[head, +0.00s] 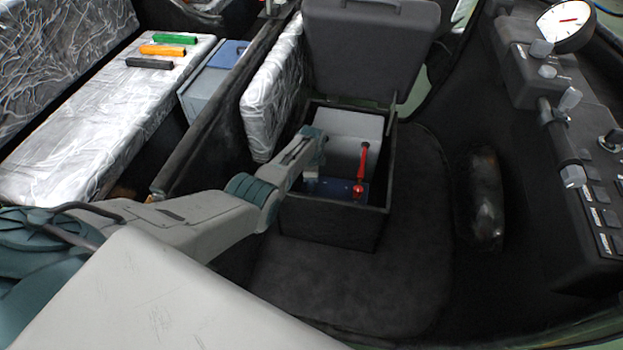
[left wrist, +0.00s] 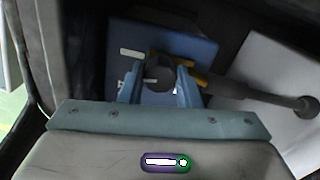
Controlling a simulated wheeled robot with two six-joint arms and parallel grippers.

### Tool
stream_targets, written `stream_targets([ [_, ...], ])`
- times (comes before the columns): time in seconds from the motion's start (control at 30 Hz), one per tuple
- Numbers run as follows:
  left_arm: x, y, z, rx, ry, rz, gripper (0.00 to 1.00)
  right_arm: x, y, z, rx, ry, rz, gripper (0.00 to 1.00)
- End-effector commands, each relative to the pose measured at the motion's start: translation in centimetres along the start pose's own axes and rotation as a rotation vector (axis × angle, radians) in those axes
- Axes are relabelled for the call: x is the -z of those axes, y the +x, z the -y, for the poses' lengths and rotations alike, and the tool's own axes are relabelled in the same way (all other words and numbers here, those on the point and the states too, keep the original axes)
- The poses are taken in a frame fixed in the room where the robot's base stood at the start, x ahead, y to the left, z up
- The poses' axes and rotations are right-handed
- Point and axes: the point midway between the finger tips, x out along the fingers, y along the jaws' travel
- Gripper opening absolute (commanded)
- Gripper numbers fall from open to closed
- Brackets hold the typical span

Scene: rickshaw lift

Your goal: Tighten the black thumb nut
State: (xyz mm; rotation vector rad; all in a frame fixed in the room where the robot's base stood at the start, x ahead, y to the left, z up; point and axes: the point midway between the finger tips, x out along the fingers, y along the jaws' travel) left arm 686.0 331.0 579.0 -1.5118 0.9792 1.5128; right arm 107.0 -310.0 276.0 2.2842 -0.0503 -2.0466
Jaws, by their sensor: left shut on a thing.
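The black thumb nut (left wrist: 160,79) shows in the left wrist view as a dark round knob above a blue surface (left wrist: 195,48). My left gripper (left wrist: 159,74) has its two blue fingers on either side of the nut, shut on it. In the head view, my left gripper (head: 311,183) reaches down into an open black box (head: 335,222). The nut cannot be made out in the head view. My right gripper is not in view.
A red lever-like part (head: 361,172) stands inside the box beside a pale grey block (head: 345,128). The raised lid (head: 370,45) stands behind. A silver-covered seat (head: 90,130) is at left, a control panel (head: 565,130) at right.

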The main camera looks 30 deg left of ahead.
Motion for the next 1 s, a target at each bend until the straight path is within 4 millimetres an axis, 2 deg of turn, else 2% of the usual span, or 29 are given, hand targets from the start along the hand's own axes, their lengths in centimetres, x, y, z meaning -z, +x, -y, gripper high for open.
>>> stream_targets([
  [0.27, 0.1, -0.1, 0.1, 0.002, 0.133, -0.002, 0.07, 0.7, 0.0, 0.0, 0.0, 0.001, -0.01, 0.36],
  [0.9, 0.1, -0.1, 0.1, 0.003, 0.185, -0.002, 0.07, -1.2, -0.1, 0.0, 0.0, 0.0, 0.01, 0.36],
  [0.93, 0.1, -0.1, 0.1, 0.003, 0.185, -0.002, 0.32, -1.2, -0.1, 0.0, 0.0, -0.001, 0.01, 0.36],
  [1.0, 0.1, -0.1, 0.1, 0.002, 0.184, -0.001, 0.46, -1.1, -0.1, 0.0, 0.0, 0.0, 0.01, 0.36],
])
